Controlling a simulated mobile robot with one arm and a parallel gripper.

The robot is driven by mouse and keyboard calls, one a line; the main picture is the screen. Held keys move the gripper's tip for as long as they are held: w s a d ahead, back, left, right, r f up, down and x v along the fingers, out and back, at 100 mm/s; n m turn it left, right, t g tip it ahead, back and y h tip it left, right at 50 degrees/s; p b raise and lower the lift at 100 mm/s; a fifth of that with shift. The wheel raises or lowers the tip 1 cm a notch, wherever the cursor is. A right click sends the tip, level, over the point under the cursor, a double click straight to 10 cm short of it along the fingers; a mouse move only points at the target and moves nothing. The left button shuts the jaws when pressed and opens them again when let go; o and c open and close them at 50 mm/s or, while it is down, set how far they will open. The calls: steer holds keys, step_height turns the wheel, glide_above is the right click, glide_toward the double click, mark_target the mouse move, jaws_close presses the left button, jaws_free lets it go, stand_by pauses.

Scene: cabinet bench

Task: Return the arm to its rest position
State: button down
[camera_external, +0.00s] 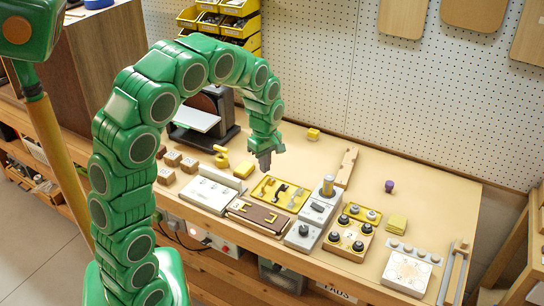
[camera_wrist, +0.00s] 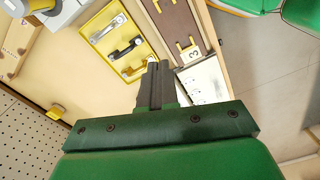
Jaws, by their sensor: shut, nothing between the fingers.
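My green arm (camera_external: 125,150) rises from the lower left, arches over and hangs down above the bench. My gripper (camera_external: 264,162) points down over the back part of the bench, behind the yellow tray of handles (camera_external: 291,203). In the wrist view my gripper (camera_wrist: 157,72) shows its two dark fingers together, with nothing between them. The yellow tray also shows there (camera_wrist: 107,19), just beyond the fingertips. The fingers appear above the bench and apart from the things on it.
A brown board with yellow hooks (camera_external: 258,216), a white panel (camera_external: 210,191), grey switch boxes (camera_external: 316,212) and a knob board (camera_external: 347,238) line the front. Small wooden blocks (camera_external: 188,165) lie left. A purple knob (camera_external: 389,186) stands on clear bench at right. A pegboard (camera_external: 340,80) closes the back.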

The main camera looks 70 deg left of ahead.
steer(key=s+d+r+m, duration=0.3)
steer(key=s+d+m, duration=0.2)
steer(key=d, duration=0.3)
steer(key=s+d+r+m+g, duration=0.1)
steer(key=s+d+r+m, duration=0.1)
steer(key=s+d+m, duration=0.55)
steer(key=s+d+r+m, duration=0.3)
steer(key=d+m, duration=0.1)
steer(key=d, duration=0.5)
steer(key=s+d+m, duration=0.5)
steer(key=s+m, duration=0.1)
steer(key=s, duration=0.2)
steer(key=shift+s+g, duration=0.3)
steer(key=shift+s, duration=0.1)
steer(key=shift+f+m, duration=0.1)
steer(key=shift+m, duration=0.15)
